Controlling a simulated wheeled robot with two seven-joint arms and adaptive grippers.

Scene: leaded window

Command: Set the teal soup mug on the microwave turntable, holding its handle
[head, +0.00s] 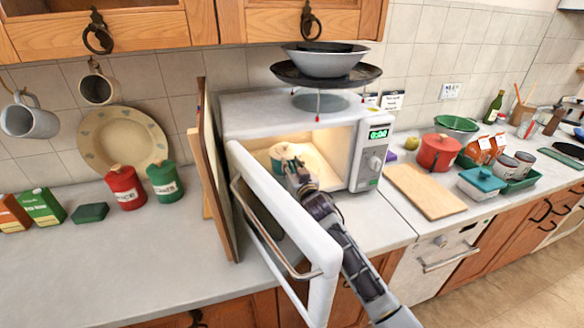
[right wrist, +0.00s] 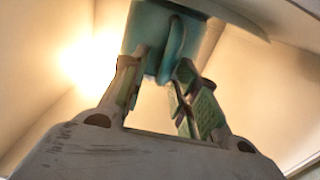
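The teal soup mug (head: 283,157) is inside the open, lit microwave (head: 290,108), toward the left of the cavity. I cannot tell for sure whether its base rests on the turntable, which is mostly hidden. My right gripper (head: 301,180) reaches in past the open door to the mug's near side. In the right wrist view, the mug (right wrist: 145,30) is straight ahead, with its handle (right wrist: 167,58) between the two fingertips of my right gripper (right wrist: 163,68). The fingers stand apart with a small gap beside the handle, so they look open. My left gripper is out of view.
The microwave door (head: 285,215) stands open toward me, close beside my right arm. Wooden boards (head: 212,165) lean on the microwave's left side. A dark plate (head: 326,76) and bowl (head: 326,62) are above its top. A cutting board (head: 425,190) lies to the right.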

